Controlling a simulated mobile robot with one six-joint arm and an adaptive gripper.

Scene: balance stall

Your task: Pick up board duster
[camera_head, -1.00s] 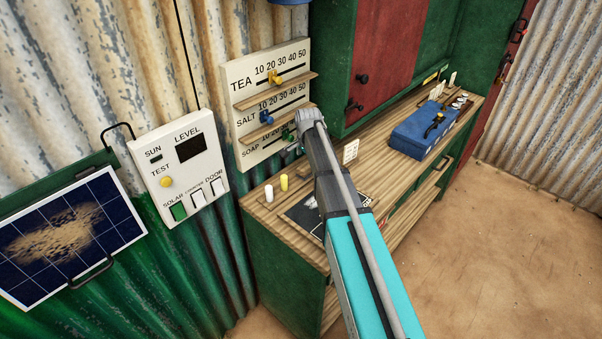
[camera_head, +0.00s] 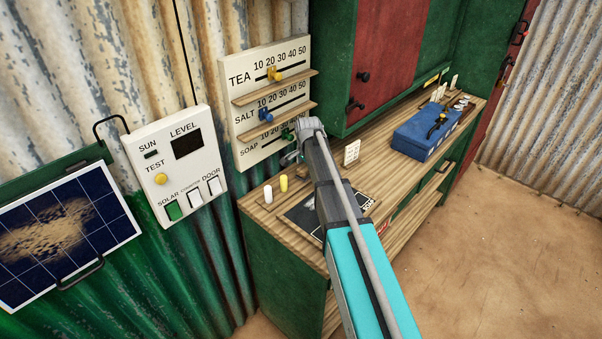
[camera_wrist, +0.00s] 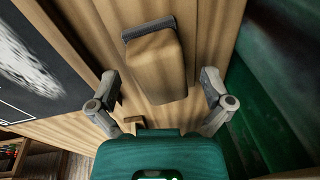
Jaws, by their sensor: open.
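The board duster (camera_wrist: 157,70) is a wooden block with a dark grey felt edge, on the wooden counter in the wrist view. My gripper (camera_wrist: 161,82) is open, with one finger on each side of the duster's near part. The fingers look apart from it, and nothing is held. In the head view, a finger of my gripper (camera_head: 291,158) shows beside my arm above the counter (camera_head: 262,226). My arm hides most of the gripper, and I cannot make out the duster there.
A black slate (camera_head: 303,216) with chalk marks lies beside the duster. White (camera_head: 268,194) and yellow (camera_head: 284,184) pegs stand near it. A price board (camera_head: 270,100) with sliders is behind, a cabinet (camera_head: 380,60) above. A blue box (camera_head: 424,134) stands farther right.

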